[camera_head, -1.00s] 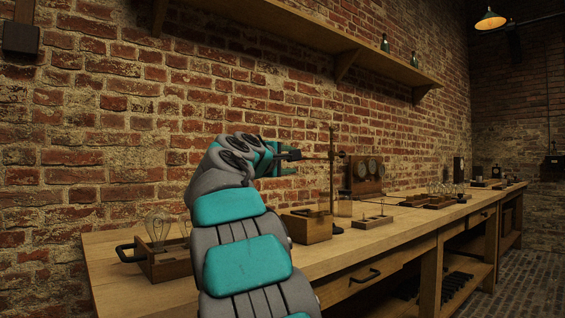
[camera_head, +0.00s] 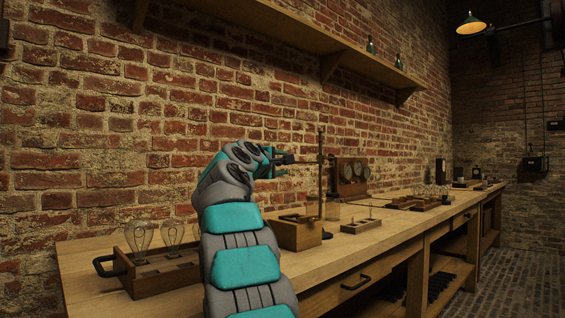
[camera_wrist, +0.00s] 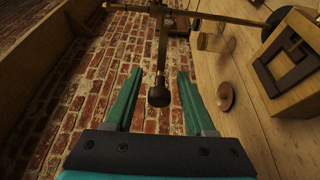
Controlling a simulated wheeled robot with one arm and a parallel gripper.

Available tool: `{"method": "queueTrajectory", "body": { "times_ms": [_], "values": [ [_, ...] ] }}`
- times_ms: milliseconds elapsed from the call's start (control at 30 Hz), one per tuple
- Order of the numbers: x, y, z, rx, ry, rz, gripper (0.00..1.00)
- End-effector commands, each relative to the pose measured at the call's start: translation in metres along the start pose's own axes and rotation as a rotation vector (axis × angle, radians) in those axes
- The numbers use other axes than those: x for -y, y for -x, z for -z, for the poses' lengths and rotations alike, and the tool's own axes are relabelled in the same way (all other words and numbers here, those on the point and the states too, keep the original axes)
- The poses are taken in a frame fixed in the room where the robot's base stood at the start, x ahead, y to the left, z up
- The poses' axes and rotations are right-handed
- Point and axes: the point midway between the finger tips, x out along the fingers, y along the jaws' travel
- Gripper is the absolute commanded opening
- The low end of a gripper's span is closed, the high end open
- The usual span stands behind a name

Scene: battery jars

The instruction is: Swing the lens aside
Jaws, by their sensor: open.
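A brass stand with an upright post (camera_head: 321,180) rises from the bench beside a wooden box. In the wrist view, an arm (camera_wrist: 161,50) reaches out from the post toward me and ends in a dark rounded handle (camera_wrist: 158,95). My gripper (camera_head: 284,160) is just left of the post, above the bench. In the wrist view, my gripper (camera_wrist: 160,74) is open, with one teal finger on either side of the handle. A gap shows between the handle and each finger. I cannot clearly make out the lens.
A wooden box (camera_head: 297,235) stands at the post's foot, and a gauge panel (camera_head: 350,177) stands behind. A handled tray (camera_head: 165,275) with bulbs is at the left end of the bench. A brick wall runs behind, with a shelf (camera_head: 265,38) above.

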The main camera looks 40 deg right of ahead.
Motion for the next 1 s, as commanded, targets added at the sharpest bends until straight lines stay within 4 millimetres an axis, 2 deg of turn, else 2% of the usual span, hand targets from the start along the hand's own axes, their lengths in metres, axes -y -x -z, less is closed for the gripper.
{"method": "queueTrajectory", "body": {
  "times_ms": [400,867,1000],
  "values": [
    [-0.0004,-0.0047,-0.0009,0.001,-0.001,-0.001,0.54],
    [-0.0003,-0.0047,-0.0009,0.001,-0.001,-0.001,0.02],
    [-0.0002,-0.0048,-0.0008,0.001,-0.001,-0.001,0.0]
  ]
}}
